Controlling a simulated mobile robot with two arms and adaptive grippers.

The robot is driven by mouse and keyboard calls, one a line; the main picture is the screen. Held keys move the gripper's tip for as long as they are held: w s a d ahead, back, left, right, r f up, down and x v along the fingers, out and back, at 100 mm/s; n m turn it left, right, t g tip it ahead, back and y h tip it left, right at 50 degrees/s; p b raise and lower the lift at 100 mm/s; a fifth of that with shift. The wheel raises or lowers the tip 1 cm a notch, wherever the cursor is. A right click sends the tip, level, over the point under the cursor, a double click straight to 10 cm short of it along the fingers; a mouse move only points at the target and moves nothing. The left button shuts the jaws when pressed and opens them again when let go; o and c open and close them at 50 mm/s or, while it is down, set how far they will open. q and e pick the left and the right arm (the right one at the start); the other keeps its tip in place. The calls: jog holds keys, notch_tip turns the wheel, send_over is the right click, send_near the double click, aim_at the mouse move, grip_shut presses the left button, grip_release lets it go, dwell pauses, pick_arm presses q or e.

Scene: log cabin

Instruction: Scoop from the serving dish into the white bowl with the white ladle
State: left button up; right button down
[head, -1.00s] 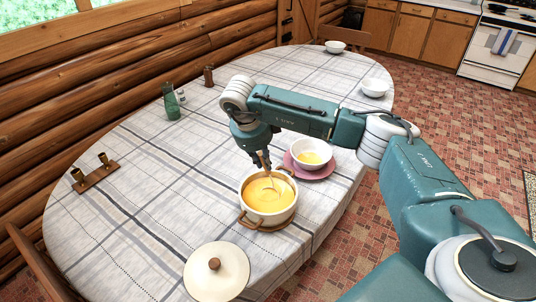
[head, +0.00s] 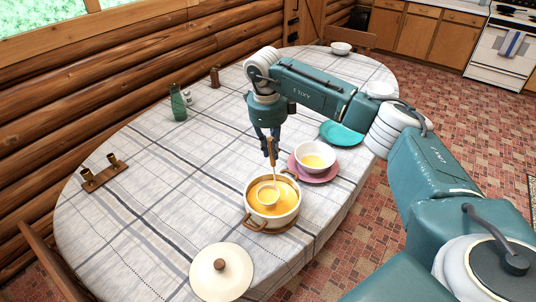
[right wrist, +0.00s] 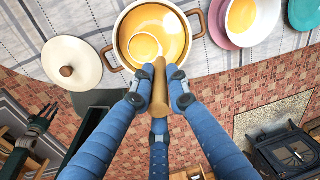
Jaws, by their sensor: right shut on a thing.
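The serving dish (head: 285,222) is a cream pot with brown handles and orange-yellow soup, on the table near its front right edge. The white ladle (head: 268,195) has its bowl at the soup surface, with soup showing in it, and its wooden handle rises upward. My right gripper (head: 269,152) is above the dish, shut on the handle; the right wrist view shows the fingers closed around the wooden handle (right wrist: 160,88). The white bowl (head: 315,152), with some yellow soup in it, stands on a pink plate (head: 302,174) just behind and right of the dish.
A cream lid (head: 221,270) lies in front of the dish. A teal plate (head: 342,134) is behind the white bowl. A green bottle (head: 178,104) and a wooden candle holder (head: 104,174) stand on the left. The cloth-covered table middle is clear.

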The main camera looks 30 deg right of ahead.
jog(key=r, duration=0.1)
jog(key=d+r+p, duration=0.1)
jog(key=r, duration=0.1)
jog(key=shift+w, duration=0.2)
jog(key=shift+w+d+r+p, duration=0.1)
jog(key=shift+d+r+p, duration=0.15)
jog(key=shift+p, duration=0.15)
jog(key=shift+w+d+r+g+y+p, duration=0.15)
jog(key=shift+w+d+r+y+p, duration=0.25)
jog(key=shift+d, duration=0.35)
jog(key=shift+w+d+r+g+y+p, duration=0.1)
jog(key=shift+w+d+r+y+p, duration=0.25)
jog(key=shift+d, duration=0.4)
jog(key=shift+w+d+r+g+y+p, duration=0.15)
jog(key=shift+w+d+r+y+p, duration=0.15)
jog(key=shift+d+p, duration=0.35)
jog(key=shift+s, duration=0.1)
